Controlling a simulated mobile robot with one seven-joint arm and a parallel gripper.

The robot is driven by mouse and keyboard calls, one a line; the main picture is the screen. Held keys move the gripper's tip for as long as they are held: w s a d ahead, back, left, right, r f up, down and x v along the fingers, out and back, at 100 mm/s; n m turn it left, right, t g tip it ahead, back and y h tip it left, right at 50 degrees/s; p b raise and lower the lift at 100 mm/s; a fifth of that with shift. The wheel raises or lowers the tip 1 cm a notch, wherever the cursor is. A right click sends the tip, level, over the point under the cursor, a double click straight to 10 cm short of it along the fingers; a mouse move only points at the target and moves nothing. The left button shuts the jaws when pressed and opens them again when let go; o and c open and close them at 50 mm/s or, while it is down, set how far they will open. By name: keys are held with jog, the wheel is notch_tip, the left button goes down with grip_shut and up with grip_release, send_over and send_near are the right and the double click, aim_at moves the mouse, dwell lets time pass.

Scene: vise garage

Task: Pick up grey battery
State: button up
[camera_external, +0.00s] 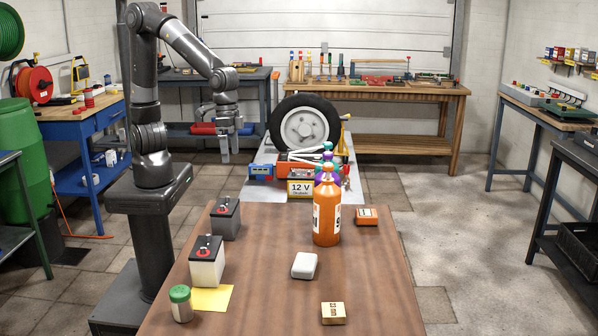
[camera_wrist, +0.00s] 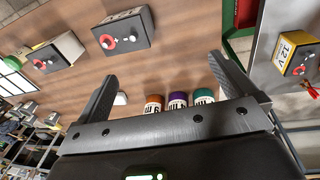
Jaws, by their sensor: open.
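The grey battery (camera_external: 227,222) stands upright at the far left of the brown table, with a black top and a red terminal cap. It also shows in the wrist view (camera_wrist: 126,36) at the top centre, beyond my fingertips. My gripper (camera_external: 224,146) is open and empty, raised in the air behind the table's far left edge. In the wrist view my gripper's two fingers (camera_wrist: 163,75) are spread wide apart with nothing between them. The gripper is apart from the battery.
A white battery (camera_external: 206,268) stands nearer on the table, beside a yellow note (camera_external: 213,298). An orange bottle (camera_external: 326,222), a white box (camera_external: 304,265), a tan box (camera_external: 333,313), an orange box (camera_external: 367,216) and a green-lidded jar (camera_external: 181,304) also stand there. The table's middle left is clear.

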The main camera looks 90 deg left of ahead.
jog(key=y, duration=0.1)
send_near(226, 214)
jog(key=shift+g, duration=0.3)
jog(key=a, duration=0.1)
jog(key=s+a+f, duration=0.1)
jog(key=a, duration=0.1)
jog(key=a+f, duration=0.1)
jog(key=shift+s+a, duration=0.15)
jog(key=shift+a, duration=0.2)
notch_tip(226, 214, down, 5)
jog(key=shift+r, duration=0.1)
jog(key=shift+w+f, duration=0.2)
jog(key=shift+f, duration=2.85)
jog(key=shift+c, duration=0.6)
jog(key=shift+r, duration=0.1)
jog(key=c, duration=1.3)
jog(key=shift+o, duration=0.2)
